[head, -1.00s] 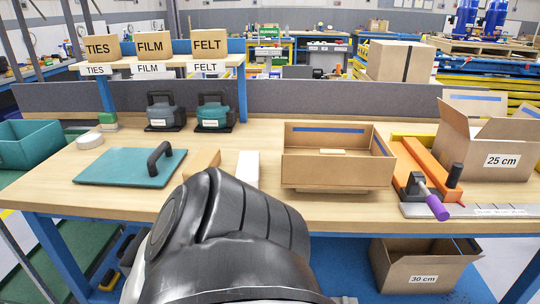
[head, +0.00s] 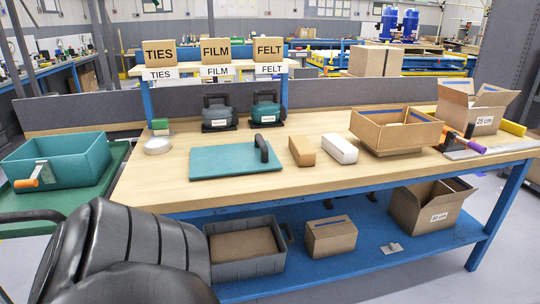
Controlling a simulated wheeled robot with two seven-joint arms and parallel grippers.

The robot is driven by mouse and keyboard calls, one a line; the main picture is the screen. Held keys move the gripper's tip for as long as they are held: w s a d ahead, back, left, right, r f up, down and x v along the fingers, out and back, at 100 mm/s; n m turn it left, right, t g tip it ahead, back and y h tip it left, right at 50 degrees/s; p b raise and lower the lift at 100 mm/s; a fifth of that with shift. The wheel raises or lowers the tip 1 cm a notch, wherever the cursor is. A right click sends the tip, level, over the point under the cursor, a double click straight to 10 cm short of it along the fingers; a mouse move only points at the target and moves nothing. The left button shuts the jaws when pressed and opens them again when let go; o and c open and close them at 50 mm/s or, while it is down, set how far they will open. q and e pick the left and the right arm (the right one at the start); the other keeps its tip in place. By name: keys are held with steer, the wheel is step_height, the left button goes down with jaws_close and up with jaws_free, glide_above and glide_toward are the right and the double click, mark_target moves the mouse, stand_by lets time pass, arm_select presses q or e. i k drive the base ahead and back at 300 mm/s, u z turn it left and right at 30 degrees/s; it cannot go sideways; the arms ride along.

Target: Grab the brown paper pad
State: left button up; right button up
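A brown block-shaped pad (head: 302,150), which looks like the brown paper pad, lies on the wooden workbench (head: 300,186) near its front edge. It sits between the teal board with a black handle (head: 228,162) and a white rounded block (head: 340,149). It is fully visible, with nothing touching it.
An open cardboard box (head: 396,131) stands right of the white block. A teal bin (head: 57,164) is at the left. A grey crate (head: 245,267) and cartons (head: 331,237) sit on the blue lower shelf.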

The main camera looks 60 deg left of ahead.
mark_target(305, 154)
steer(key=u, duration=1.9)
